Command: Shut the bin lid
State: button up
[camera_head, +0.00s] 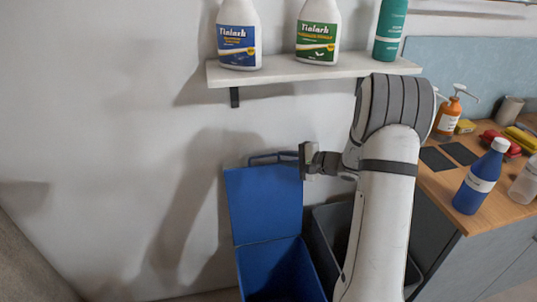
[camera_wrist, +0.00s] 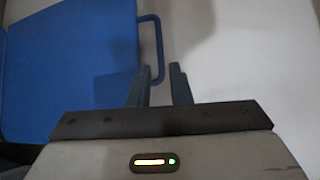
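The blue bin (camera_head: 283,272) stands on the floor against the wall. Its lid (camera_head: 264,203) is raised, nearly upright, with a loop handle (camera_head: 273,155) along its top edge. My gripper (camera_head: 303,160) is at the upper right corner of the lid, close to the handle's right end. In the wrist view the lid (camera_wrist: 70,65) fills the left side and the handle (camera_wrist: 159,45) reaches toward the gap between my fingertips (camera_wrist: 158,72). The fingers are apart and appear empty. I cannot tell whether they touch the handle.
A dark grey bin (camera_head: 331,230) stands right of the blue one, partly behind my arm. A shelf (camera_head: 300,70) with bottles hangs above the lid. A wooden counter (camera_head: 455,200) with bottles and sponges is at the right. The wall left of the lid is clear.

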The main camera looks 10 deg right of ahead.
aim_at(268, 156)
jog(key=x, duration=0.6)
jog(key=shift+w+a+f, duration=0.1)
jog(key=shift+a, duration=0.15)
grip_shut()
